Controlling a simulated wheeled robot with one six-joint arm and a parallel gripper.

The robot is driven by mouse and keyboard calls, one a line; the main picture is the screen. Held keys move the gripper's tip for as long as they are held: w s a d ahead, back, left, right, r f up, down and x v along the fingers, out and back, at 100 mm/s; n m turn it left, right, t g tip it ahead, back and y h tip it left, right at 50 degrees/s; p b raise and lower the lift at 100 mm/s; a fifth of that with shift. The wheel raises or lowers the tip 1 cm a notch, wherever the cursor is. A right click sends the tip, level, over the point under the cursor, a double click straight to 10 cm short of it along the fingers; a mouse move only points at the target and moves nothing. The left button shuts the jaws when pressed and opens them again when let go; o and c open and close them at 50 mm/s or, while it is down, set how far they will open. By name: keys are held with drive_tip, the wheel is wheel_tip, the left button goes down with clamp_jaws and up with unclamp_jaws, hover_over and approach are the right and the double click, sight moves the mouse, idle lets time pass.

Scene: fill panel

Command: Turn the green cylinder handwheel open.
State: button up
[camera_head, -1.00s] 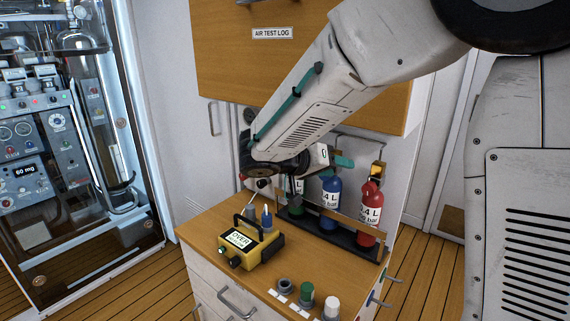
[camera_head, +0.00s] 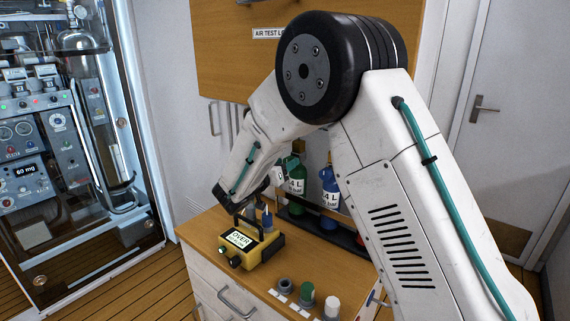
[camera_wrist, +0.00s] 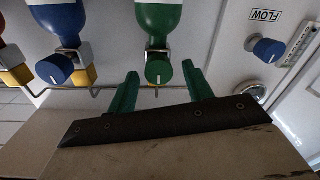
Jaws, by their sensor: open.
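The green cylinder (camera_head: 296,181) stands in the rack on the cabinet, partly behind my arm in the head view. In the wrist view the green cylinder (camera_wrist: 158,20) shows upside down with its round green handwheel (camera_wrist: 158,71) and a white mark on it. My gripper (camera_wrist: 160,68) is open, with one teal finger on either side of the handwheel. Gaps show between the fingers and the wheel; depth is hard to judge.
The blue cylinder (camera_head: 330,190) stands right of the green one, its blue handwheel (camera_wrist: 55,69) near my finger. A yellow meter (camera_head: 246,243) sits in front on the cabinet top (camera_head: 215,222). A blue FLOW knob (camera_wrist: 268,50) is on the other side in the wrist view.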

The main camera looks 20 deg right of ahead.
drive_tip(key=shift+w+d, duration=0.3)
drive_tip(key=shift+d, duration=0.1)
drive_tip(key=c, duration=1)
drive_tip(key=shift+o, duration=0.2)
drive_tip(key=shift+n, duration=0.3)
